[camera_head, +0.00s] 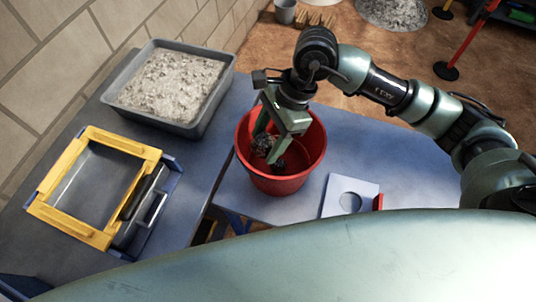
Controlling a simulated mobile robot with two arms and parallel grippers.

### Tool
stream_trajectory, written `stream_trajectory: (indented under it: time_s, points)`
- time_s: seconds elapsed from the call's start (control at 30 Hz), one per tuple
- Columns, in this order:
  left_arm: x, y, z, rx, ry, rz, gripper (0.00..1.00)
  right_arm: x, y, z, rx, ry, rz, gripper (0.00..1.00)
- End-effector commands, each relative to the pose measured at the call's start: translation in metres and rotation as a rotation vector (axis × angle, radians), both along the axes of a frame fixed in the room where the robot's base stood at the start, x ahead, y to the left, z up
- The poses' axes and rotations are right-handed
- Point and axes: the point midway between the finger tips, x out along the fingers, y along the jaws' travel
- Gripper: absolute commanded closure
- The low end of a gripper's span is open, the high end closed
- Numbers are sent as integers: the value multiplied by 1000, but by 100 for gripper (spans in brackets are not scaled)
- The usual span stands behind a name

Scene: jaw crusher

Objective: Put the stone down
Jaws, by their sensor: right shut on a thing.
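My right gripper (270,154) reaches down into a red bucket (279,186) on the blue-grey table. It is shut on a dark stone (263,143), which shows between the fingers inside the bucket's rim. Another dark piece (279,167) shows low in the bucket by a fingertip; I cannot tell whether it is a separate stone. The fingers hide part of the bucket's inside. My left gripper is not in view.
A grey tray of crushed grey material (190,126) stands at the back left. A yellow-framed jaw crusher (103,241) is at the left. A white plate with a round hole (334,208) lies right of the bucket. Bare table (228,120) lies between tray and bucket.

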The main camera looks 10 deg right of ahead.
Motion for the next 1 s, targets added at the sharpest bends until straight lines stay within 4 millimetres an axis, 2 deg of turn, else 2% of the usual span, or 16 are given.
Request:
stream_trajectory:
  time_s: [0.1,0.2,0.47,0.63,0.77,1.0]
  points:
    - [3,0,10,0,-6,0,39,-2,0,-29,0,6,-1,100]
    - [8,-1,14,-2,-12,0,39,0,0,-49,1,3,-1,100]
    - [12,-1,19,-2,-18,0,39,0,1,-75,2,3,0,100]
    - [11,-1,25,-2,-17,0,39,0,1,-100,2,2,-1,100]
    - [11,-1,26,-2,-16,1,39,0,1,-110,2,-1,1,100]
    - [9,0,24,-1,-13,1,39,1,0,-111,1,-2,1,100]
